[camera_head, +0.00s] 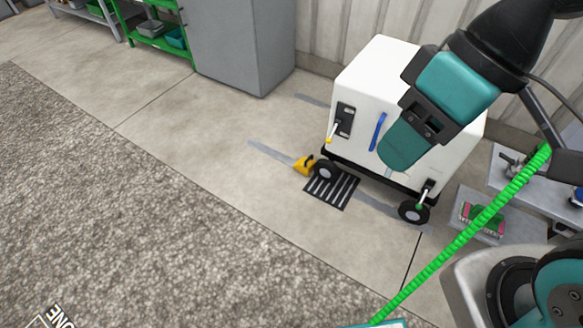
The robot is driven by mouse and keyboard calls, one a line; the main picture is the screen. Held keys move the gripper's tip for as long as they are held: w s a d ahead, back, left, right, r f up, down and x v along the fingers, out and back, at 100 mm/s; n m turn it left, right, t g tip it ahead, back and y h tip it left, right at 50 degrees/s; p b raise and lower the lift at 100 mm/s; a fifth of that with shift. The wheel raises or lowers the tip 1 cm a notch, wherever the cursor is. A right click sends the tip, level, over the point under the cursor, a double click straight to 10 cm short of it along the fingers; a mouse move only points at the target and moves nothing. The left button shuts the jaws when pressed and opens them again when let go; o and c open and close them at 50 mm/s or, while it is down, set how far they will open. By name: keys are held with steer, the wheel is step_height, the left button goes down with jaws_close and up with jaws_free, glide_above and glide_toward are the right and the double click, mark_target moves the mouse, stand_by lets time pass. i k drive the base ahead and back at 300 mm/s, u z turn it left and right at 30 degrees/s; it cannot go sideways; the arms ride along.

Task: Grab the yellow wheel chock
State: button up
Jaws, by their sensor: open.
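The yellow wheel chock (303,166) is a small yellow block on the concrete floor, near the middle of the view. It sits against or very close to the left side of the front-left black wheel (325,172) of a white wheeled cabinet (365,85). Whether it touches the tyre is hard to tell. Teal and black links of my arm reach in from the upper right, in front of the cabinet in the picture. I see no gripper fingers.
A black-and-white striped floor plate (331,190) lies beside the wheel. A green coiled hose (462,236) crosses the lower right. A grey cabinet (240,45) and green shelf (160,35) stand at the back. The floor left of the chock is clear, beside a grey carpet (120,220).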

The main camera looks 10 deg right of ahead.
mark_target(305, 165)
steer(key=u, duration=0.85)
steer(key=k, duration=1.1)
steer(key=u, duration=0.95)
steer(key=i, duration=2.3)
steer(key=z, duration=0.7)
steer(key=i, duration=1.5)
steer(key=z, duration=1.45)
steer(key=i, duration=0.95)
steer(key=z, duration=1.3)
steer(key=i, duration=0.35)
steer(key=z, duration=0.2)
